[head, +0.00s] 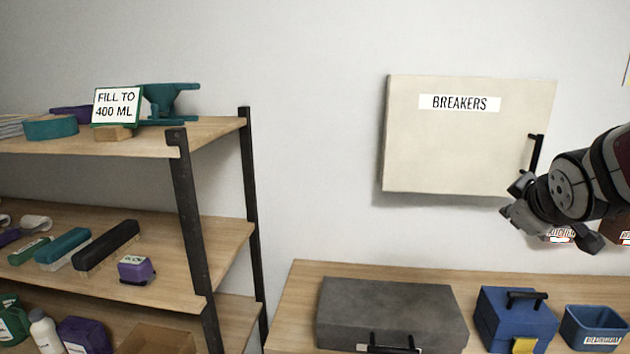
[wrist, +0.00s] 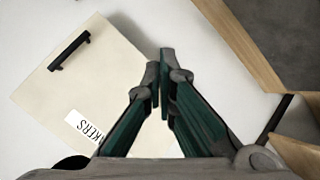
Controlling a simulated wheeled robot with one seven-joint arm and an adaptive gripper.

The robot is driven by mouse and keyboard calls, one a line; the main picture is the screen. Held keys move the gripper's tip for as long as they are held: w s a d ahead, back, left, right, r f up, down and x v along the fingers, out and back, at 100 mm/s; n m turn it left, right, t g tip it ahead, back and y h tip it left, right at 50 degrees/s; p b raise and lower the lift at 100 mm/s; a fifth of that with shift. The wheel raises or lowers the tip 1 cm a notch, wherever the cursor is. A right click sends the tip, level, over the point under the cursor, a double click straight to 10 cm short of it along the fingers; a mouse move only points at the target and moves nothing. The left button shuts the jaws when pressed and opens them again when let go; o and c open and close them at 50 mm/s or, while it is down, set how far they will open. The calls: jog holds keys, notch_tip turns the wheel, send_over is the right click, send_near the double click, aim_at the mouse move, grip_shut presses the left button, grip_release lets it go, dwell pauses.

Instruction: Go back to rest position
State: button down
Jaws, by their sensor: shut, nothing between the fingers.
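My gripper (wrist: 161,70) is shut and empty in the wrist view, its two fingertips together. In the head view my arm reaches in from the right edge, and its end is near the lower right corner of the beige breaker box (head: 455,150). The box is closed, with a "BREAKERS" label and a black handle (head: 536,152) on its right side. In the wrist view the box (wrist: 95,80) shows tilted behind the fingers, its handle (wrist: 69,51) at the upper left. I cannot tell how far the fingers are from it.
A shelf unit (head: 215,128) with several items and a "FILL TO 400 ML" sign (head: 117,106) stands at the left. Below the box, a wooden table (head: 300,290) holds a grey case (head: 390,308), a blue toolbox (head: 512,318) and a blue bin (head: 592,325). The wall between is clear.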

jog(key=s+a+f+m+g+y+p, duration=0.1)
jog(key=s+a+m+g+y, duration=0.1)
jog(key=s+a, duration=0.7)
jog(key=s+a+f+m+g+y+p, duration=0.1)
jog(key=s+a+f+m+g+y, duration=0.1)
jog(key=s+a, duration=0.8)
jog(key=s+m+g, duration=0.1)
jog(key=s+g, duration=0.1)
jog(key=s, duration=0.3)
jog(key=shift+s+y, duration=0.25)
jog(key=shift+y, duration=0.15)
